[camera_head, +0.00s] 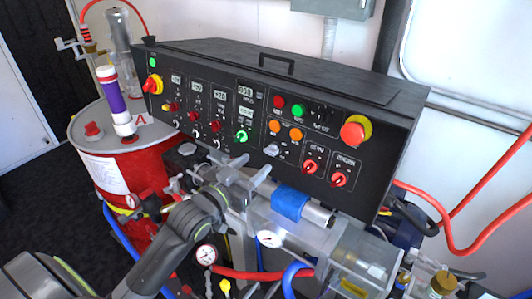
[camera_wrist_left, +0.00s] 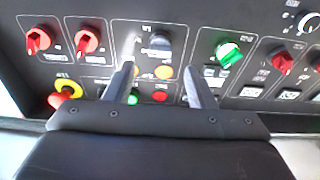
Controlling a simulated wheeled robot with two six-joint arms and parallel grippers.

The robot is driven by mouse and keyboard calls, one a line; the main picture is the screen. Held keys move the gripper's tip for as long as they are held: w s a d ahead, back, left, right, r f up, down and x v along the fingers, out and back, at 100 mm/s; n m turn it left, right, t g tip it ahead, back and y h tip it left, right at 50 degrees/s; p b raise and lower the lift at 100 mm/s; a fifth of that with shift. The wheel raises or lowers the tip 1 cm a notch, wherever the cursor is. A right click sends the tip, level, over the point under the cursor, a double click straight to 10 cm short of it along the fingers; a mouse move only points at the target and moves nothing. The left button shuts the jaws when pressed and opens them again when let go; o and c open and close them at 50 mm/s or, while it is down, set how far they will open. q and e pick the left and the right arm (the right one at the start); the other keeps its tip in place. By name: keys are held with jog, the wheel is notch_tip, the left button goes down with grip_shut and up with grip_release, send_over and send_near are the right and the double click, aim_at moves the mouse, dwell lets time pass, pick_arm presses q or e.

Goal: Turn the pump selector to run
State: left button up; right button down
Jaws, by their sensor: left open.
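A black control panel (camera_head: 230,100) carries several rotary selectors. Their lettering is too small to read, so I cannot tell for sure which one is the pump selector. A grey knob (camera_head: 271,150) sits at the panel's lower middle; it also shows in the left wrist view (camera_wrist_left: 158,45). A green knob (camera_head: 242,136) is beside it, and two red knobs (camera_head: 309,166) (camera_head: 338,179) are on its other side. My left gripper (camera_head: 245,172) is open and empty in front of the lower panel. In the left wrist view its fingers (camera_wrist_left: 157,72) spread below the grey knob, apart from it. My right gripper is out of view.
A red and yellow emergency stop (camera_head: 355,130) is at the panel's right. Orange lamps (camera_head: 285,130) sit above the grey knob. Pipework with a blue band (camera_head: 290,203) and gauges lies below the panel. A red drum (camera_head: 115,165) stands at the left.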

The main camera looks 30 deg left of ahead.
aim_at(268, 153)
pick_arm(q)
jog(key=w, duration=0.4)
jog(key=w+d, duration=0.1)
jog(key=w, duration=0.1)
jog(key=shift+p, duration=0.4)
jog(key=shift+a, duration=0.1)
jog(key=c, duration=1)
